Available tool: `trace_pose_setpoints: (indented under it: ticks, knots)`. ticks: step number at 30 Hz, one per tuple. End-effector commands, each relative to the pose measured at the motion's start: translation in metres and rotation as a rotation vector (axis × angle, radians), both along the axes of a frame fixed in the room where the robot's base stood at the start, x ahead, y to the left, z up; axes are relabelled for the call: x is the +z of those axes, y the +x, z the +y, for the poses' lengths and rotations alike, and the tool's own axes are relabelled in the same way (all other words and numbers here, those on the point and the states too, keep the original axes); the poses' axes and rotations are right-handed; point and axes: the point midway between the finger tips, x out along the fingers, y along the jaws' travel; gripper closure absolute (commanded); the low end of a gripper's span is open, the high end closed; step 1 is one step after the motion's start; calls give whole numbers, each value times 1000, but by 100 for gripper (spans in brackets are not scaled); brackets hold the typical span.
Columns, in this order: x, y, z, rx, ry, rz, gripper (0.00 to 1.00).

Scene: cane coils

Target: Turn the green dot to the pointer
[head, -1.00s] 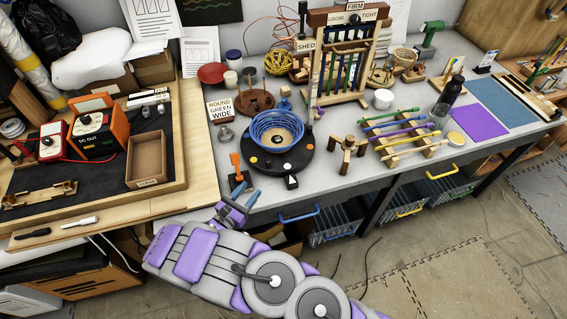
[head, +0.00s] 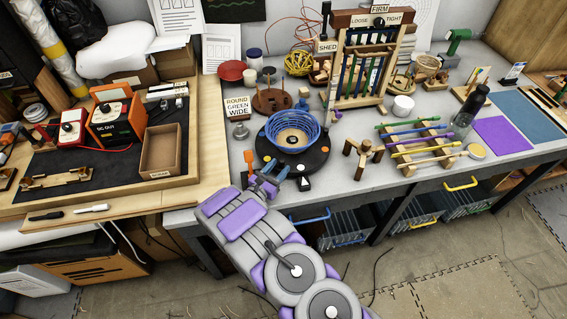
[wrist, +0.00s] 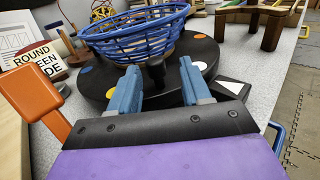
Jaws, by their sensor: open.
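A black turntable (head: 262,149) stands on the grey bench and bears a blue woven basket (head: 293,130). In the wrist view the turntable (wrist: 95,88) shows a blue dot (wrist: 85,70), an orange dot (wrist: 122,92) and a white dot (wrist: 200,65) on its top. I cannot make out a green dot. The pointer, a black block with a white triangle (wrist: 231,87), sits at the near rim, right of my gripper. My gripper (wrist: 158,76) is open at the near edge of the turntable. A black knob (wrist: 155,72) shows between its blue fingers, with no clear contact.
A sign reading ROUND GREEN WIDE (head: 237,107) stands behind left. An orange-handled tool (wrist: 35,92) is close left of my gripper. A small wooden stand (head: 362,153) and a rack with coloured rods (head: 425,147) stand to the right. The bench edge is near.

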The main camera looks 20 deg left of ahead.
Motion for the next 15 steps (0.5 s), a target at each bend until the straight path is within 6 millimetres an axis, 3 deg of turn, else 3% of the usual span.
trace_pose_setpoints:
  ticks: [6, 15]
  knots:
    - [-1, 28, -6, -1, 2, -1, 52]
    - [2, 38, -12, 1, 4, -2, 52]
